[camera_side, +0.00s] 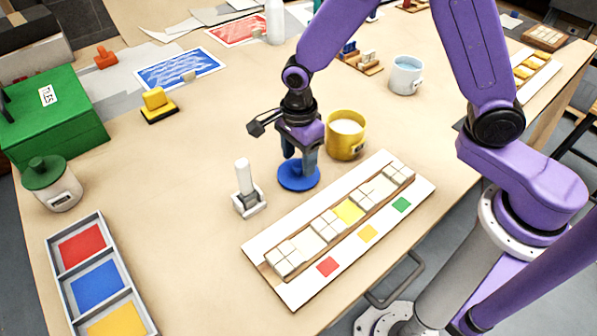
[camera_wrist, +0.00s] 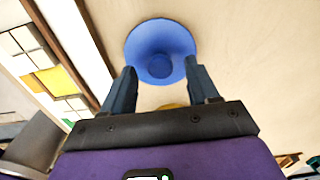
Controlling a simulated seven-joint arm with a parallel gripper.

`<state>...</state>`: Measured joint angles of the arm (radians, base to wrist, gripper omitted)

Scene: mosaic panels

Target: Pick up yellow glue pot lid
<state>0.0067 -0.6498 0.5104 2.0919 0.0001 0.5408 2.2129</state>
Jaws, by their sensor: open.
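A blue round lid-like disc (camera_side: 298,183) lies on the table in front of the yellow pot (camera_side: 347,146). The yellow pot stands upright with its top open and pale contents showing. No yellow lid shows. My gripper (camera_side: 299,164) points down just over the blue disc. In the wrist view the blue disc (camera_wrist: 160,35) has a raised middle and lies beyond my two spread fingertips (camera_wrist: 161,72). Nothing is held between them. I cannot tell whether the fingers touch the disc. A sliver of yellow (camera_wrist: 172,106) shows between the fingers near the gripper body.
A white-handled stamp-like tool (camera_side: 246,190) stands left of the disc. The mosaic panel (camera_side: 290,296) with pale tiles lies in front. A grey tray (camera_side: 50,262) of coloured squares, a green-lidded pot (camera_side: 62,192) and a green box (camera_side: 60,125) are left. A white mug (camera_side: 406,78) stands behind.

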